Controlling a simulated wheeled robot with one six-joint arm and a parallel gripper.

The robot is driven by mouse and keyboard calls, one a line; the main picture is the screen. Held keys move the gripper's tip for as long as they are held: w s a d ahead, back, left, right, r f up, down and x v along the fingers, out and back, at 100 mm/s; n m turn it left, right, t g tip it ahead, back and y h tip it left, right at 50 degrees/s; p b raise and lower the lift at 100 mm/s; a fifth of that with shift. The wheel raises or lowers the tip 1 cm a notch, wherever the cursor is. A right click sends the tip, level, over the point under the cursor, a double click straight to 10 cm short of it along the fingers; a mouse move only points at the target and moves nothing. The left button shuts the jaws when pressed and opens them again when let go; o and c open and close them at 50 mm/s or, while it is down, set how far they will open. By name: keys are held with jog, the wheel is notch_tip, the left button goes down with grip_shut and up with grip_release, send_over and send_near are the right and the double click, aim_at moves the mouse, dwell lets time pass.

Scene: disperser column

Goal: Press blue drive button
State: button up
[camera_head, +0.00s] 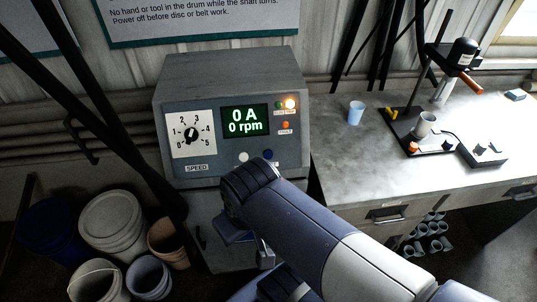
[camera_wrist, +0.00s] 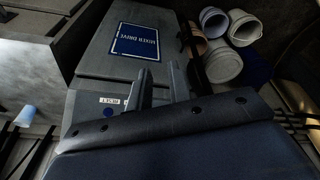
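The blue drive button (camera_head: 267,154) is on the lower front of the grey control box (camera_head: 232,70), just right of a white button (camera_head: 243,156). In the wrist view a dark blue round button (camera_wrist: 107,112) shows beside a small pale label, left of my fingers. My gripper (camera_wrist: 160,75) has its two fingers standing apart with a narrow gap and nothing between them. The fingers appear apart from the button. In the head view my arm covers the area below and right of the button and hides most of the gripper.
The display (camera_head: 245,121) reads 0 A and 0 rpm. Several buckets (camera_head: 110,222) stand at lower left. A metal bench (camera_head: 370,160) with a blue cup (camera_head: 356,112) is at right.

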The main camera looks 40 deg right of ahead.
grip_shut()
dwell(0.9)
